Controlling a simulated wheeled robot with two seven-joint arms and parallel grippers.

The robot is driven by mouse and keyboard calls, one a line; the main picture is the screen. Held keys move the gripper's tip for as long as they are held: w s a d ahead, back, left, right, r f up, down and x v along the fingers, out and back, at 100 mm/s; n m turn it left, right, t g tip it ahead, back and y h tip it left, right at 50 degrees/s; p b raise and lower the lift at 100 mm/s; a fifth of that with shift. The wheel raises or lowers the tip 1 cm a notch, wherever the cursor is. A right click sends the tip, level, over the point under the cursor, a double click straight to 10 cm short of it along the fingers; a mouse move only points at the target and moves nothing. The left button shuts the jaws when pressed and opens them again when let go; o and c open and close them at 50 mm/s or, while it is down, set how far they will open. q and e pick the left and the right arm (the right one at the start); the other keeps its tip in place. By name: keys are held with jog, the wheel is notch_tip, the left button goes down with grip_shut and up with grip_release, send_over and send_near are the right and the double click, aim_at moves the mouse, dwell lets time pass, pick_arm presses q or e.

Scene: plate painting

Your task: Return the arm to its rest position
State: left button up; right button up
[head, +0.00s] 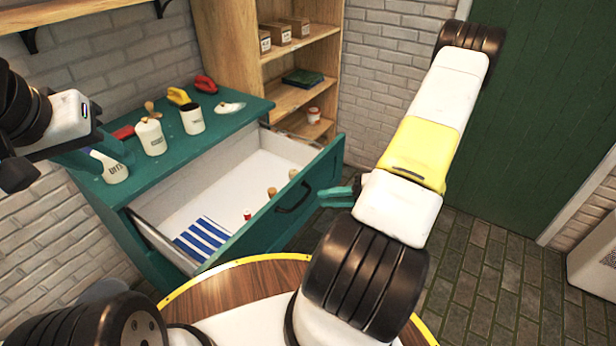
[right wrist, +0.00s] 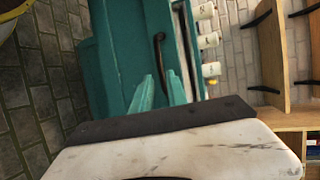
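My right arm reaches out over the floor in the head view. Its teal gripper (head: 337,197) points left towards the dark handle (head: 293,198) of the pulled-out drawer (head: 270,225). In the right wrist view the two fingers (right wrist: 158,88) have a narrow gap with nothing between them. The handle (right wrist: 159,52) and the teal drawer front lie beyond the fingertips, apparently apart from them.
The teal cabinet top (head: 175,150) carries jars, a brush, and red and yellow items. The open drawer holds a blue-striped item (head: 203,238) and small corked bottles. A wooden shelf (head: 300,85) stands behind. Floor (head: 500,270) at right is clear.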

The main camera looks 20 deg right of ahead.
jog(key=s+a+r+n+h, duration=0.2)
jog(key=s+a+r+h, duration=0.1)
jog(key=r, duration=0.8)
jog(key=s+a+r+n+g+h, duration=0.1)
jog(key=s+a+r+n+h, duration=0.2)
jog(key=r, duration=0.7)
jog(key=s+a+r+n+h, duration=0.2)
jog(key=s+a+r+h, duration=0.2)
jog(key=a+r, duration=0.3)
notch_tip(320, 180, up, 5)
jog(key=shift+f+n, duration=0.2)
jog(key=shift+n, duration=0.2)
